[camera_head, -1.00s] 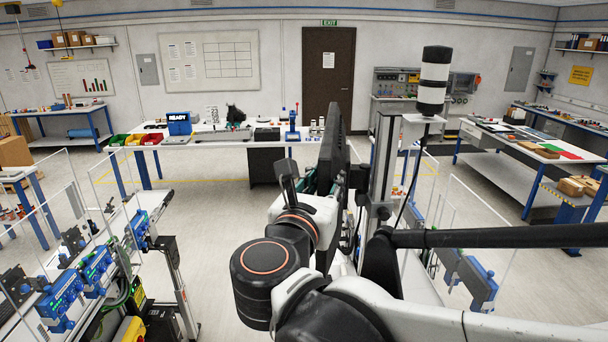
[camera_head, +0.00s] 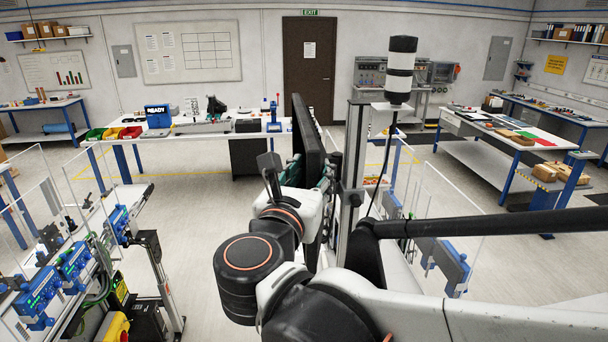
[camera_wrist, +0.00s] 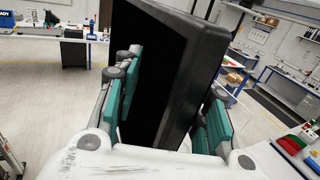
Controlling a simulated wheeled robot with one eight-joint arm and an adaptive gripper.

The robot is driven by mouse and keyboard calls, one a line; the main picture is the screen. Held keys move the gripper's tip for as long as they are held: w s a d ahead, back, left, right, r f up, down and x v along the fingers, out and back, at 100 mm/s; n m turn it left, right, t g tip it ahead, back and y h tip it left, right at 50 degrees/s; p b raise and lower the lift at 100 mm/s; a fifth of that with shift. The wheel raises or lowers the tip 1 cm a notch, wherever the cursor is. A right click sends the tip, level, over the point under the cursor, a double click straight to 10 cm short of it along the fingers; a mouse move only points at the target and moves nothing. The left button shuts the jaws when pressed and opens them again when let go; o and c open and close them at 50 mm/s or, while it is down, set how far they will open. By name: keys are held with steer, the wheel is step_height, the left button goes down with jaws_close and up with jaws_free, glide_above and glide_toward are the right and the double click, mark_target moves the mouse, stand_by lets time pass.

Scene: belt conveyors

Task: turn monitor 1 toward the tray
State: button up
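A black flat-panel monitor (camera_head: 307,128), apparently monitor 1, stands nearly edge-on in the middle of the head view. In the wrist view the monitor (camera_wrist: 165,75) is tilted, with its dark face to the left and its thick frame to the right. My gripper (camera_wrist: 170,115) straddles it, one green-padded finger on each side; firm contact on both sides is unclear. In the head view my gripper (camera_head: 308,172) is at the monitor's lower part, partly hidden by my arm. I cannot single out the tray.
A grey post (camera_head: 352,150) stands just right of the monitor, beside a black-and-white stack light (camera_head: 401,70). Blue conveyor-side units (camera_head: 75,258) and clear panels are at the left. A white bench (camera_head: 190,130) with coloured bins (camera_head: 112,133) is behind. Open floor lies between.

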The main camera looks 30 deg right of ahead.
steer(key=shift+s+d, duration=0.2)
steer(key=shift+d, duration=0.2)
steer(key=shift+w, duration=0.1)
steer(key=shift+w+a, duration=0.1)
steer(key=shift+w, duration=0.05)
steer(key=shift+s+a, duration=0.4)
steer(key=shift+a, duration=0.1)
steer(key=v, duration=1)
steer(key=shift+s+a, duration=0.2)
steer(key=shift+s, duration=0.15)
